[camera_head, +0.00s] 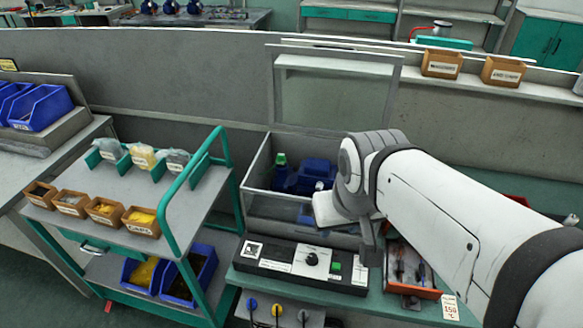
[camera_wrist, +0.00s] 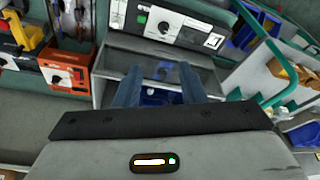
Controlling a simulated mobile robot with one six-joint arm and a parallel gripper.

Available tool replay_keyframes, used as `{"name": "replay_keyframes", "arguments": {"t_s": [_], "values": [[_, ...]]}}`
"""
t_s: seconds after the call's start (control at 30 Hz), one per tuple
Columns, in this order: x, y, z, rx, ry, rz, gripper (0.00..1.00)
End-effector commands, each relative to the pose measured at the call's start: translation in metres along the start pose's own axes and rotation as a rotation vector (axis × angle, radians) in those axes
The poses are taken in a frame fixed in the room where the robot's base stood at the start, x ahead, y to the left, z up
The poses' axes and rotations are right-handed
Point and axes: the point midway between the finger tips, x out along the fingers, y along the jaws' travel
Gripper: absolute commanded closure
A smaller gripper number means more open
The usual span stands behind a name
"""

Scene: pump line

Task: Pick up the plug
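No loose plug can be made out for certain. A blue round connector (camera_head: 251,304), a yellow one (camera_head: 278,309) and a grey one (camera_head: 304,315), with dark cables hanging below, sit on the panel under the bench's front edge. I cannot tell whether any of them is the plug.
A clear-walled enclosure (camera_head: 262,208) holds a blue pump (camera_head: 312,174) and a green-capped item. An orange tool tray (camera_head: 414,285) stands right of the control box. A teal cart (camera_head: 191,202) with small brown bins is at left. A low partition runs behind.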

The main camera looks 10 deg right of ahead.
Motion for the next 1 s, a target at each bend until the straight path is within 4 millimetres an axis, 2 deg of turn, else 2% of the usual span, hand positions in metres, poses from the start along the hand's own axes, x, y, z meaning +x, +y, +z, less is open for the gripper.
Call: {"name": "replay_keyframes", "arguments": {"t_s": [0.3,0.47,0.57,0.77,1.0], "values": [[0.000,0.000,0.000,0.000,0.000,0.000,0.64],[0.001,0.000,-0.003,0.018,-0.008,-0.003,0.52],[0.005,0.000,-0.013,0.078,-0.033,-0.014,0.51],[0.026,0.007,-0.056,0.330,-0.136,-0.048,0.51],[0.072,0.014,-0.112,0.688,-0.284,-0.077,0.51]]}}
